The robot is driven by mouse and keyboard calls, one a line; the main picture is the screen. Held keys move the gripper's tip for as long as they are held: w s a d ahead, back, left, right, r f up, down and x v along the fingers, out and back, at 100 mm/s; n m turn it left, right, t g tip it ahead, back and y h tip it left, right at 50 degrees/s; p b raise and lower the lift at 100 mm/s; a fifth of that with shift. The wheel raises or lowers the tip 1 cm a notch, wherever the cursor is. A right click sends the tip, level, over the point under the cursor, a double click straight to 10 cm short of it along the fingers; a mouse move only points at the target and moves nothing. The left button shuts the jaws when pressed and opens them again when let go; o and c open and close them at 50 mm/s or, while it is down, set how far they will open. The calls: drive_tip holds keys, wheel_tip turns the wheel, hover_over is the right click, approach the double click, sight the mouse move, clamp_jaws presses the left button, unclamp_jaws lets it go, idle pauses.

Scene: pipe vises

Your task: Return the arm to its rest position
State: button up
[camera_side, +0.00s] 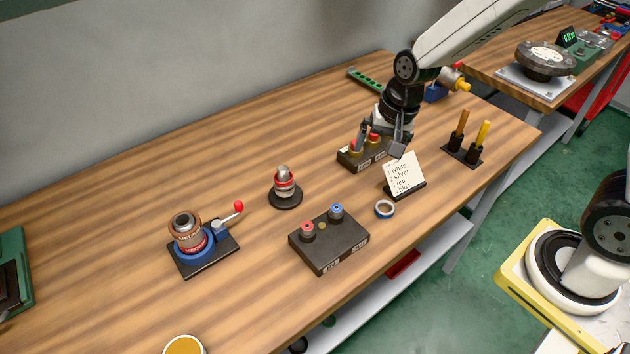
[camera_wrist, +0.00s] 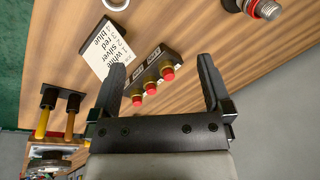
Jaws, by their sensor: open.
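My gripper (camera_side: 380,143) is open and empty, pointing down over a black block with red-topped brass pieces (camera_side: 352,157) near the right part of the bench. In the wrist view, my gripper (camera_wrist: 161,65) has its two fingers wide apart. The block (camera_wrist: 155,70) shows between them, with three red tops (camera_wrist: 150,88) apart from the fingers. A pipe vise (camera_side: 205,255) with a blue ring and red-knobbed lever stands at the bench's left, with a copper-and-silver fitting (camera_side: 186,226) in it.
A lettered card (camera_side: 403,172) stands close to my gripper. Nearby are a two-handled tool stand (camera_side: 463,153), a ring (camera_side: 384,209), a red-and-blue knobbed box (camera_side: 330,250) and a silver-and-red piece on a round base (camera_side: 284,185). The bench's back left is clear.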

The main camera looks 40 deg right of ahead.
drive_tip(key=s+d+n+h, duration=0.1)
drive_tip(key=s+d+n, duration=0.2)
drive_tip(key=s+n, duration=0.5)
drive_tip(key=shift+s+d+t, duration=0.3)
drive_tip(key=shift+s, duration=0.15)
